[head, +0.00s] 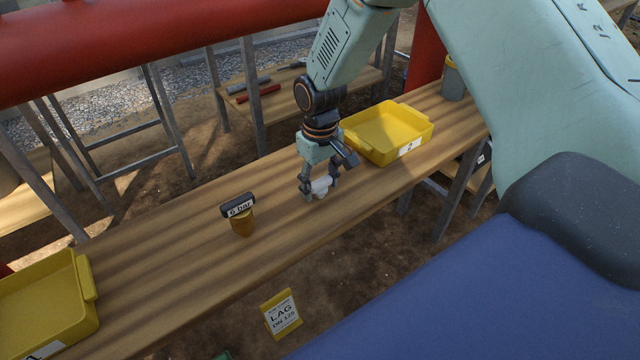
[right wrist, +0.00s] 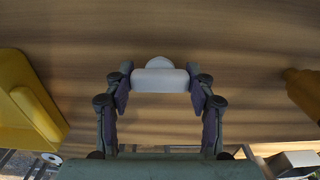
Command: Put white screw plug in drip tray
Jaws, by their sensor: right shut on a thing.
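The white screw plug (head: 321,185) is between the fingers of my right gripper (head: 319,189), low over the wooden bench. The right wrist view shows the white plug (right wrist: 160,79) gripped across its wide part, with a rounded end pointing away. My right gripper is shut on it. Whether the plug still touches the bench is hard to tell. A yellow tray (head: 418,128) with a white label stands just behind and right of the gripper. A second yellow tray (head: 88,278) stands at the lower left. Which one is the drip tray is unclear. My left gripper is out of view.
A grey container (head: 453,82) stands at the far right end. A yellow sign (head: 281,314) is below the front edge. Bench between fitting and gripper is clear.

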